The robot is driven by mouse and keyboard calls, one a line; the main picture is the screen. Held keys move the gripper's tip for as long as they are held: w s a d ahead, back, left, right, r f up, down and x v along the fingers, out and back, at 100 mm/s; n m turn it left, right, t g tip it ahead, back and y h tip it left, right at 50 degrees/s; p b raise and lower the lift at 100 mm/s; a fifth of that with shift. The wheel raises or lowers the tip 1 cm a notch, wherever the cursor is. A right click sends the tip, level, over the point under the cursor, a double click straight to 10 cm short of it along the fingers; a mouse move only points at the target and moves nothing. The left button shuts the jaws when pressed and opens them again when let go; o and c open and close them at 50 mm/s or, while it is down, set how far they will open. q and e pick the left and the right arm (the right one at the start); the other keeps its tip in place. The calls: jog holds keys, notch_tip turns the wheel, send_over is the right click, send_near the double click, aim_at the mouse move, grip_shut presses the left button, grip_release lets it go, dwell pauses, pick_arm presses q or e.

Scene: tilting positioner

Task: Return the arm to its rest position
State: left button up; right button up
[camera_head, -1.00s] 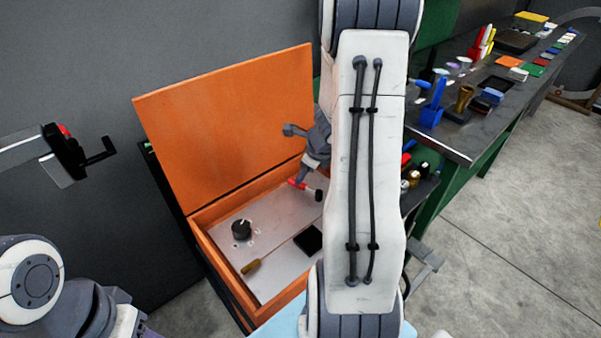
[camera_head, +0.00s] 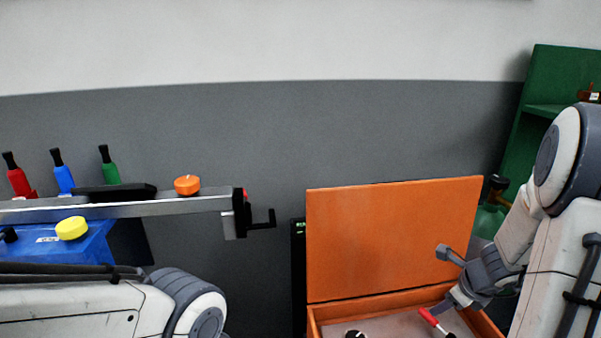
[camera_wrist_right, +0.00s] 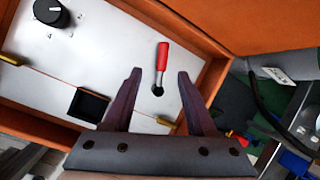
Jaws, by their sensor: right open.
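My right gripper (camera_head: 452,298) is at the right of the head view, over the open orange box (camera_head: 395,292). In the right wrist view its two fingers (camera_wrist_right: 158,98) are spread apart with nothing between their tips. A red-handled lever (camera_wrist_right: 162,62) stands on the box's pale panel ahead of the fingers, apart from them. The lever also shows in the head view (camera_head: 429,317). My left arm's links come in at the lower left of the head view, but its gripper is not visible.
The box's orange lid (camera_head: 395,240) stands up behind it. A black knob (camera_wrist_right: 48,12) and a dark square recess (camera_wrist_right: 88,104) are on the panel. A grey rail with a crank (camera_head: 262,218) stands at left, with an orange knob (camera_head: 187,185). A green shelf (camera_head: 545,110) stands at right.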

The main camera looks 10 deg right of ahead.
jog(key=s+a+r+n+g+y, duration=0.1)
jog(key=a+r+n+y, duration=0.15)
jog(key=a+n, duration=0.85)
jog(key=s+a+r+n+g+y, duration=0.1)
jog(key=a+r+n, duration=0.2)
jog(key=a+n, duration=0.8)
jog(key=s+a+r+n+g+h, duration=0.2)
jog(key=s+a+r+n+g, duration=0.1)
jog(key=s+a+n, duration=1)
jog(key=shift+s+a+n, duration=0.15)
jog(key=shift+s+n, duration=1.55)
jog(key=shift+s, duration=0.35)
